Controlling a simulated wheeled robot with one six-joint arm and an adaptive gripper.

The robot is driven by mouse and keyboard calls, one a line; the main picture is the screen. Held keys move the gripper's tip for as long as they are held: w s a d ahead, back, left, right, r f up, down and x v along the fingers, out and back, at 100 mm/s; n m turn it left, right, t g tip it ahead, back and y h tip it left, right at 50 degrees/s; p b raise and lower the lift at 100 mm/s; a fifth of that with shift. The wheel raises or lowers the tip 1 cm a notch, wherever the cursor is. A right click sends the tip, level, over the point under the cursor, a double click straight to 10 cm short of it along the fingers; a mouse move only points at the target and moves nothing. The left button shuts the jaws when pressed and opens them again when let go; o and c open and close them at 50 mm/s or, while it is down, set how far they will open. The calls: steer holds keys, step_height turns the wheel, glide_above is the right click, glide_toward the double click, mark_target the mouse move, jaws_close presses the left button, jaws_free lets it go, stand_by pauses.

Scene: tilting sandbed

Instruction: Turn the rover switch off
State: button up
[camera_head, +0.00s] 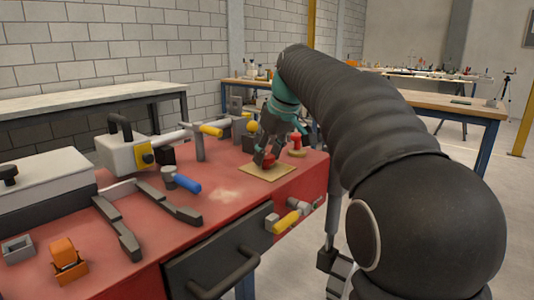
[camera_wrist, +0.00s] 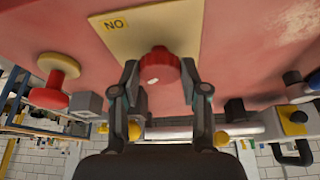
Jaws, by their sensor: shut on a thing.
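The rover switch is a red round knob (camera_head: 270,162) on a tan plate (camera_head: 266,173) near the right end of the red bench. In the wrist view the knob (camera_wrist: 160,66) sits between my two fingertips, with a small pale mark on its face. My gripper (camera_head: 264,157) reaches down over the plate, and its fingers (camera_wrist: 160,82) are shut on the knob. The plate (camera_wrist: 110,40) carries a yellow label (camera_wrist: 115,25) with upside-down lettering that looks like ON. Any other label is out of view, and the fingers partly hide the knob in the head view.
A red and yellow button (camera_head: 296,145) stands just beyond the plate. A yellow-handled valve (camera_head: 286,222) and a drawer handle (camera_head: 225,275) stick out in front.

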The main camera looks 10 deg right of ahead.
steer(key=shift+f+n, duration=0.1)
steer(key=shift+n, duration=0.6)
steer(key=shift+g+y, duration=0.3)
steer(key=o, duration=1.1)
steer(key=shift+o, duration=0.2)
steer(key=v, duration=1.2)
steer(key=shift+s, duration=0.1)
